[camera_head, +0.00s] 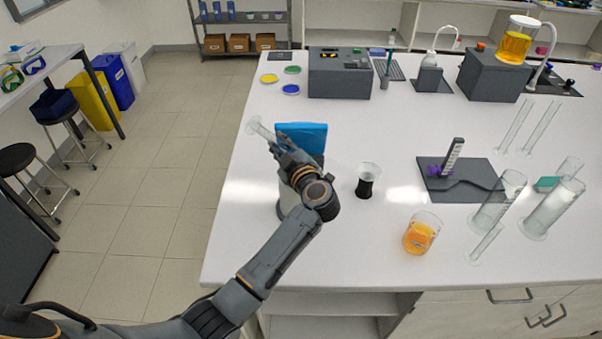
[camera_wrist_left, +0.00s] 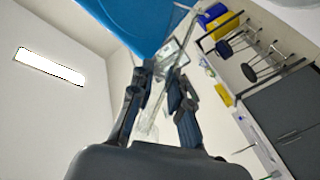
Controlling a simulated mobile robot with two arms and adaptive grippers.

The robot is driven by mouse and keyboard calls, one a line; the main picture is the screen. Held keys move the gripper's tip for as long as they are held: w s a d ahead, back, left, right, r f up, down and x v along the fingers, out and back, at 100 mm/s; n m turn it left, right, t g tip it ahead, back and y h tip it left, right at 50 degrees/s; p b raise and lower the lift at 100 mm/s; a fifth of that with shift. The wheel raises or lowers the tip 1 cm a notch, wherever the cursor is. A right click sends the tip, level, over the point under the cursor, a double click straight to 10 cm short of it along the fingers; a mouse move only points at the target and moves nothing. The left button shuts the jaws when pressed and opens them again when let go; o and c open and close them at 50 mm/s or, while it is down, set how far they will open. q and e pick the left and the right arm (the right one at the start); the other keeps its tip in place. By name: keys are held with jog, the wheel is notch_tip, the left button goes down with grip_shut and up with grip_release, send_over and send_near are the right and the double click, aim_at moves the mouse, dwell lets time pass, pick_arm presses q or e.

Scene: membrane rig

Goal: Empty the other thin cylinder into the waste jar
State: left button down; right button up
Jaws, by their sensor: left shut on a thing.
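My left gripper (camera_head: 284,152) is shut on a thin clear cylinder (camera_head: 260,128), held tilted, with its wide end up to the left. The cylinder also shows between the fingers in the left wrist view (camera_wrist_left: 154,108); I cannot make out any liquid in it. A blue slab-like part (camera_head: 306,134) stands right behind the gripper and fills the top of the left wrist view (camera_wrist_left: 128,18). Below it, a pale container (camera_head: 287,202), perhaps the waste jar, is mostly hidden by my arm. My right gripper is out of view.
A beaker with dark contents (camera_head: 367,182) and a beaker of orange liquid (camera_head: 421,234) stand right of my arm. Wider cylinders (camera_head: 498,202) (camera_head: 552,210) stand further right, near a grey mat (camera_head: 470,190). The bench's left edge lies close to the gripper.

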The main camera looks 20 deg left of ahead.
pick_arm(q)
notch_tip(320, 180, up, 4)
jog(key=shift+d+f, duration=0.1)
jog(key=shift+f, duration=0.3)
dwell(0.4)
